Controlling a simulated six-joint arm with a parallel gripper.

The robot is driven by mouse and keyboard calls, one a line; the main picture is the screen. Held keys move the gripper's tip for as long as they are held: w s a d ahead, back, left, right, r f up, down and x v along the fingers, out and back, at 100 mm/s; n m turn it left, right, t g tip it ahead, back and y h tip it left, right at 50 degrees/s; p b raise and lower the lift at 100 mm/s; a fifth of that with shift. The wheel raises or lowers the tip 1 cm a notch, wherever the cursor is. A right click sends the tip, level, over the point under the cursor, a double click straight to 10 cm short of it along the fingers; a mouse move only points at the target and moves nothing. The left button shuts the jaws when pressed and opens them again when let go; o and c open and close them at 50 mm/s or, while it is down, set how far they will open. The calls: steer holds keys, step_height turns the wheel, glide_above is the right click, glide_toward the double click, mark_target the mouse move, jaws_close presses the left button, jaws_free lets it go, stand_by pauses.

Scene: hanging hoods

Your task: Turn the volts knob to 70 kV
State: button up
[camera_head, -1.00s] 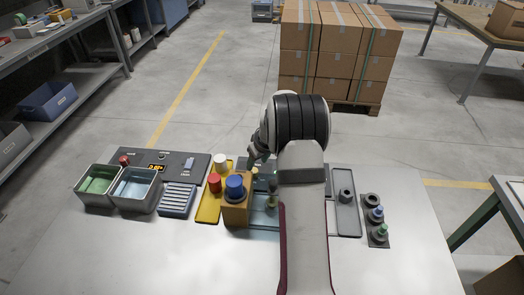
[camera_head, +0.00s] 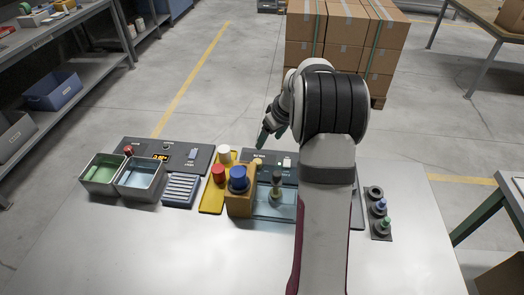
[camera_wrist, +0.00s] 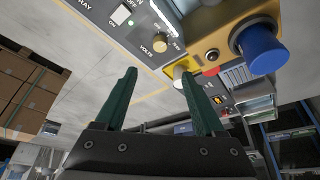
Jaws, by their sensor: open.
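The volts knob (camera_wrist: 160,45) is a small yellowish knob on a grey panel, with the word VOLTS and scale marks printed around it. Its pointer setting is too small to read. In the head view the knob (camera_head: 258,162) shows as a pale spot at the back of the table. My gripper (camera_wrist: 159,73) has two green fingers spread apart with nothing between them. In the wrist view the knob appears beyond the fingertips, between their lines, and is not touched. In the head view my gripper (camera_head: 264,138) is just behind and above the panel.
A white rocker switch (camera_wrist: 122,14) sits on the same panel. A yellow tray (camera_head: 211,196) with red and white knobs and an orange block (camera_head: 239,204) with a blue knob stand to the left. Metal bins (camera_head: 103,175) are farther left. The table front is clear.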

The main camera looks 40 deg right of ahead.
mark_target(257, 161)
steer(key=x, duration=1.5)
steer(key=shift+f, duration=0.1)
jaws_close()
